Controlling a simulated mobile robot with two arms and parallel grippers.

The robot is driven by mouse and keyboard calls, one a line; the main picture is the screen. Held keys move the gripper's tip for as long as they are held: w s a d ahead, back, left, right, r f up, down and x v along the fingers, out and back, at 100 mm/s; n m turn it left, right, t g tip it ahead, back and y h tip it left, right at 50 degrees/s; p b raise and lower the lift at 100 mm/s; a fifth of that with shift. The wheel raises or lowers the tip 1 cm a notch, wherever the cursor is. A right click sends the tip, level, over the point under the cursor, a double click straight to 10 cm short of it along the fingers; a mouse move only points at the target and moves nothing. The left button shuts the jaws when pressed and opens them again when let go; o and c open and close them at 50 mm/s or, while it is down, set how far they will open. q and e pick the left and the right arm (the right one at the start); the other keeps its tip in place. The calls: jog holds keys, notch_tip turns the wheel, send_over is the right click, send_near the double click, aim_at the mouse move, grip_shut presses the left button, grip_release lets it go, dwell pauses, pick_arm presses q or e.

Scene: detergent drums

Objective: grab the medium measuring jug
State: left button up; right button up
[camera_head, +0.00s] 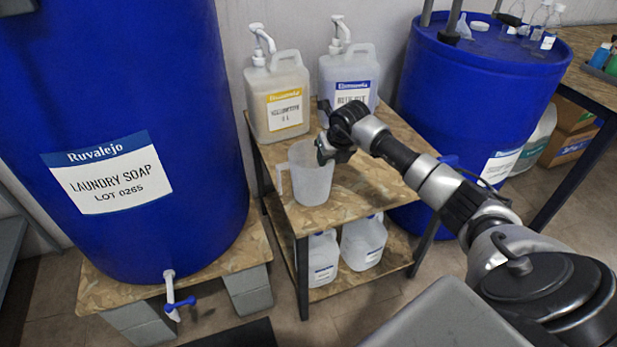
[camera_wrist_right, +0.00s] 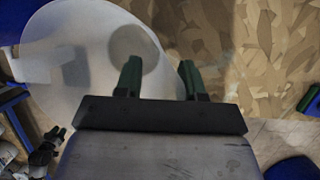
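A translucent whitish measuring jug (camera_head: 312,178) stands upright on the wooden top of a small stand, its handle towards the left. My right gripper (camera_head: 327,150) is at the right side of the jug's rim. In the right wrist view the jug (camera_wrist_right: 85,40) fills the upper left. The right gripper's two green fingers (camera_wrist_right: 161,78) are apart, with the jug's right edge appearing between them: the left finger overlaps the jug, the right one is outside it. I cannot tell whether either finger touches the wall. My left gripper is not in view.
Two pump canisters, one yellow-labelled (camera_head: 280,98) and one blue-labelled (camera_head: 349,78), stand behind the jug. The wooden stand (camera_head: 345,207) has more canisters below. A blue laundry soap drum (camera_head: 120,120) is at left, another drum (camera_head: 480,90) at right. The stand top's front right is clear.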

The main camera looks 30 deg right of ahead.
grip_shut()
jog(key=shift+r, duration=0.1)
